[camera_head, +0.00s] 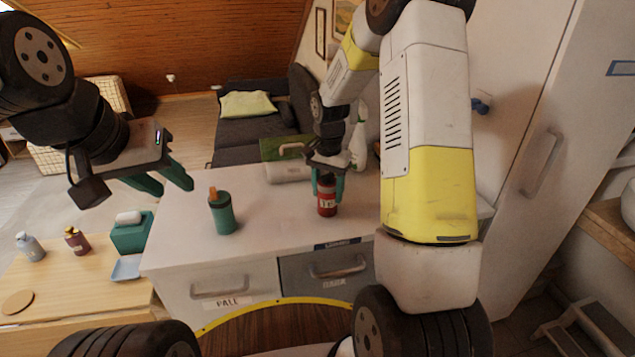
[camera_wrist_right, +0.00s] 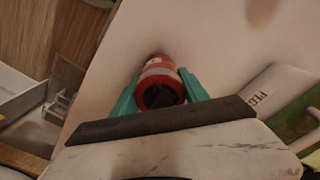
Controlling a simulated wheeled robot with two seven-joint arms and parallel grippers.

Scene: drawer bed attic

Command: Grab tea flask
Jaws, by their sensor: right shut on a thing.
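A red flask (camera_head: 327,203) with a pale label stands upright on the white drawer cabinet top. My right gripper (camera_head: 328,182) reaches down from above with its teal fingers on either side of the flask, shut on it. In the right wrist view the red flask (camera_wrist_right: 161,80), with its dark cap toward the camera, sits between the teal fingers of my right gripper (camera_wrist_right: 160,95). A teal tumbler (camera_head: 222,214) with an orange top stands to the left on the same surface. My left gripper (camera_head: 160,182) is open and empty, above the floor left of the cabinet.
The white cabinet top (camera_head: 275,225) is clear between tumbler and flask. A low wooden table (camera_head: 70,275) at left holds bottles, a teal box (camera_head: 131,236) and a blue tray (camera_head: 127,268).

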